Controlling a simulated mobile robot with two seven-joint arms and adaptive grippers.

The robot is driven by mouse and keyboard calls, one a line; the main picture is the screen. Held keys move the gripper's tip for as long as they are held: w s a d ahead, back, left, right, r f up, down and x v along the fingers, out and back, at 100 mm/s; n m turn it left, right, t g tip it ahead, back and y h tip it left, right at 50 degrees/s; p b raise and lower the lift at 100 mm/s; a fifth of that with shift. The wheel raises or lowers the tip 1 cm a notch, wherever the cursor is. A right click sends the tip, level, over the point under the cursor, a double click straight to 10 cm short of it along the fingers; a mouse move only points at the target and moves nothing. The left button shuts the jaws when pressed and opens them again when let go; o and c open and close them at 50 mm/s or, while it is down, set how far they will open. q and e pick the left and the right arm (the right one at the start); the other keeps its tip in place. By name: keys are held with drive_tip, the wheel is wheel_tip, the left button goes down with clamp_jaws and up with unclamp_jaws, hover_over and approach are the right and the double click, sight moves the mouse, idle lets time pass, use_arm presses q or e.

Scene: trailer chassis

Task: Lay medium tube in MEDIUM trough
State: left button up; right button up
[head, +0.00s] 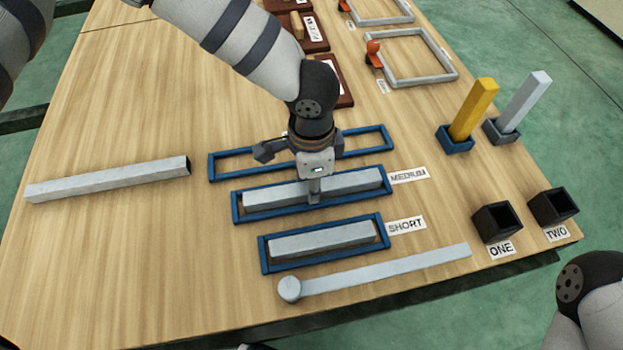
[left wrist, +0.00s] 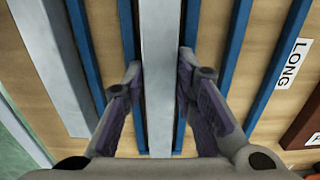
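The medium tube (head: 345,186), a light grey square bar, lies lengthwise within the blue MEDIUM trough (head: 285,214), between its long rails. Whether it rests fully on the bottom is hard to tell. My left gripper (head: 314,192) points down over the tube's middle. In the left wrist view, the tube (left wrist: 160,40) runs between my left gripper's fingers (left wrist: 160,72), which sit close against both sides. Blue rails (left wrist: 127,25) show on either side of it. My right gripper is out of view.
The SHORT trough (head: 265,257) in front holds a short tube (head: 322,240). The trough behind (head: 217,168) is empty. A long tube (head: 108,180) lies at left. A flat bar with a round end (head: 385,271) lies in front. Posts and black sockets (head: 497,222) stand at right.

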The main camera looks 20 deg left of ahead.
use_arm(q)
drive_tip(key=shift+o, duration=1.3)
wheel_tip(320, 180, up, 12)
drive_tip(key=p, duration=0.3)
drive_tip(key=shift+r+p, duration=0.2)
drive_tip(key=shift+p, duration=0.2)
